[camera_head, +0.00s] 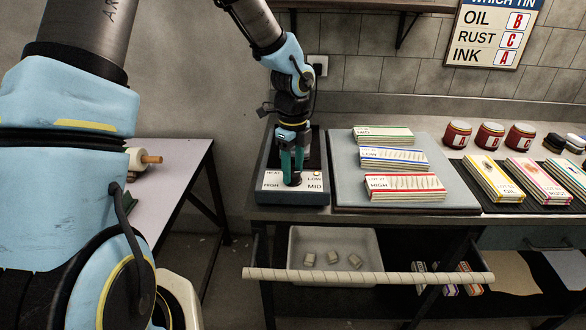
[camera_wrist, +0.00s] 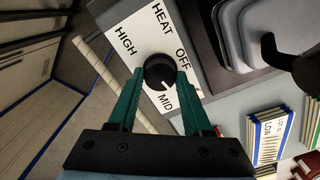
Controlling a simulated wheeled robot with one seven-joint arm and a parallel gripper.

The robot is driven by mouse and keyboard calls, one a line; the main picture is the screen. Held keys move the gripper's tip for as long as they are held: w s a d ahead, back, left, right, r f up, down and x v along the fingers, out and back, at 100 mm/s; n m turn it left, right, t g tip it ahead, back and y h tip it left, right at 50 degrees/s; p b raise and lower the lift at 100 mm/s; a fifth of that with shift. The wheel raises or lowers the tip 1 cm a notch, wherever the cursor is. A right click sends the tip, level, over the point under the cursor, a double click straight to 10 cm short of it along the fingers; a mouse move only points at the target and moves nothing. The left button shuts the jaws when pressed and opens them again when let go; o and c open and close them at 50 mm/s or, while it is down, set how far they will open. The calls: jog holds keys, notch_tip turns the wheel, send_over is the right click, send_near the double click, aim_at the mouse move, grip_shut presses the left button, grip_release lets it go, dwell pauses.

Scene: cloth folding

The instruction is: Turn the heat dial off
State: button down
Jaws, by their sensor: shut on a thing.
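The black heat dial (camera_wrist: 158,72) is a round knob on a white panel (camera_wrist: 197,82) marked HEAT, HIGH, MID and OFF in the wrist view. Its short white mark appears to point toward MID. My gripper (camera_wrist: 160,73) has its two green fingers on either side of the dial, shut on it. In the head view, my gripper (camera_head: 292,178) points down onto the panel (camera_head: 272,181) at the front of the dark heater unit, and the fingers mostly hide the dial.
A grey mat (camera_head: 344,167) with stacks of labelled cloths (camera_head: 405,182) lies right of the unit. Red tins (camera_head: 457,134) stand farther right. A pale rail (camera_head: 370,278) runs along the front, before a white bin (camera_head: 365,243). A side table (camera_head: 178,185) is at left.

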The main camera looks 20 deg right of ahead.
aim_at(293, 172)
jog(key=n, duration=0.4)
jog(key=shift+w+n+b, duration=0.1)
jog(key=shift+n+b, duration=0.2)
jog(key=shift+b, duration=0.05)
jog(key=n+b, duration=0.1)
jog(key=n, duration=0.2)
jog(key=shift+n, duration=0.3)
jog(key=n, duration=0.3)
jog(key=shift+n+b, duration=0.3)
jog(key=shift+b, duration=0.1)
jog(key=shift+n+b, duration=0.35)
jog(key=shift+n, duration=1.45)
jog(key=shift+c, duration=1.6)
grip_release()
notch_tip(293, 172, up, 11)
jog(key=b, duration=0.2)
